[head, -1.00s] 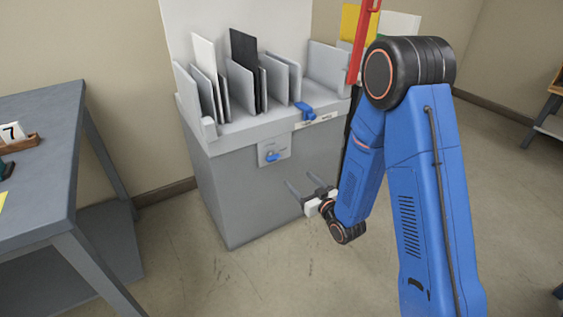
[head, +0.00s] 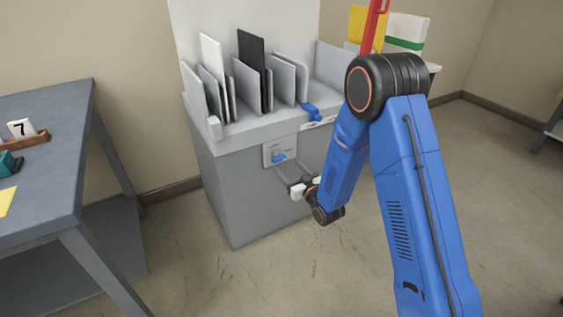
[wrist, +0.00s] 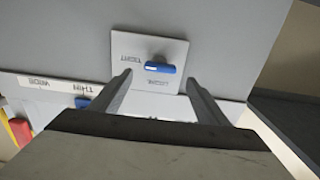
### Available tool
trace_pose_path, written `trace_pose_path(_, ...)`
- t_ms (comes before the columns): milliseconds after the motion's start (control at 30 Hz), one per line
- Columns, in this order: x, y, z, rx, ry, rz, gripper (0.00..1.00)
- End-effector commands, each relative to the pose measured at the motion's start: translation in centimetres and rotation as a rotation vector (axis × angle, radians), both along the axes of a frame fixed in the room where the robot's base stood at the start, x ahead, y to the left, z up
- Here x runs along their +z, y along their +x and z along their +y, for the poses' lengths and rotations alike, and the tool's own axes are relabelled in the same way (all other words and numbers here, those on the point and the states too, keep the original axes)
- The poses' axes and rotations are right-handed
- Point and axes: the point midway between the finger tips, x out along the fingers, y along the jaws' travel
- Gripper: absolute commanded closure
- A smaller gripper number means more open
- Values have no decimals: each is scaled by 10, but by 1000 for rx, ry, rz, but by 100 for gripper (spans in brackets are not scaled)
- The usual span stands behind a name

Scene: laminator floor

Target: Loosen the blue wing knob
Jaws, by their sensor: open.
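The blue wing knob (head: 278,158) sits on a light grey plate (head: 267,153) on the front of the grey cabinet (head: 232,190). In the wrist view the knob (wrist: 160,68) lies roughly level across the plate (wrist: 125,48), which has small lettering at two places, one seeming to read "TIGHT". My gripper (head: 282,175) is open and empty. Its fingers (wrist: 157,84) point at the plate, one on each side of the knob's position in the wrist view. The knob appears between and beyond the fingertips, with no contact visible.
A blue lever (head: 310,111) is above, on the cabinet's ledge, beside a white label. Upright grey, white and black panels (head: 250,65) stand on top. A grey table (head: 50,150) is at left. A red bar (head: 374,25) rises behind my arm. Floor around is clear.

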Motion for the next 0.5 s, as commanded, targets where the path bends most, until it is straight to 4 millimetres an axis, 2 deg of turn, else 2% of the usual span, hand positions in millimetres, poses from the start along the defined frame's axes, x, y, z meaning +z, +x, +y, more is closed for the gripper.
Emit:
trace_pose_path(200, 0, 30, 20, 1, 0, -2, 31)
trace_pose_path(500, 0, 49, 34, 1, 0, -1, 31)
